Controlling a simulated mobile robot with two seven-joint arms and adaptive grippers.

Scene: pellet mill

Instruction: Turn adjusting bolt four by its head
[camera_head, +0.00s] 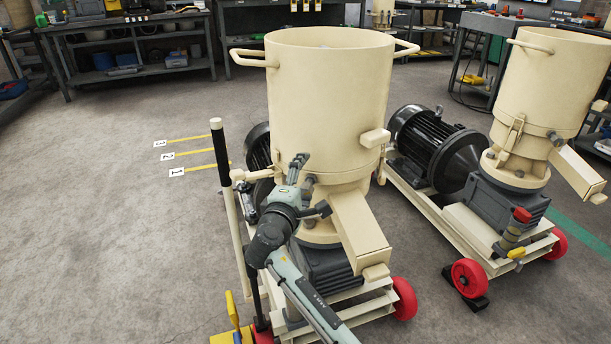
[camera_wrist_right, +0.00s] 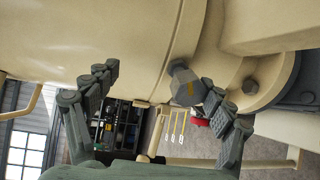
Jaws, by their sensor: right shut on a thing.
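The cream pellet mill (camera_head: 328,100) stands in the middle of the head view. My right gripper (camera_head: 309,184) is at the collar below its drum, left of the discharge chute (camera_head: 360,232). In the right wrist view, a grey hex-headed adjusting bolt (camera_wrist_right: 186,86) sticks out of the cream collar between the fingers of my right gripper (camera_wrist_right: 161,82). The right-hand finger is close against the head. No number shows on the bolt. My left gripper is not in view.
Another bolt (camera_wrist_right: 250,86) sits farther right on the collar. A second mill (camera_head: 545,85) and a black motor (camera_head: 432,142) stand at right. Open floor (camera_head: 110,240) lies at left.

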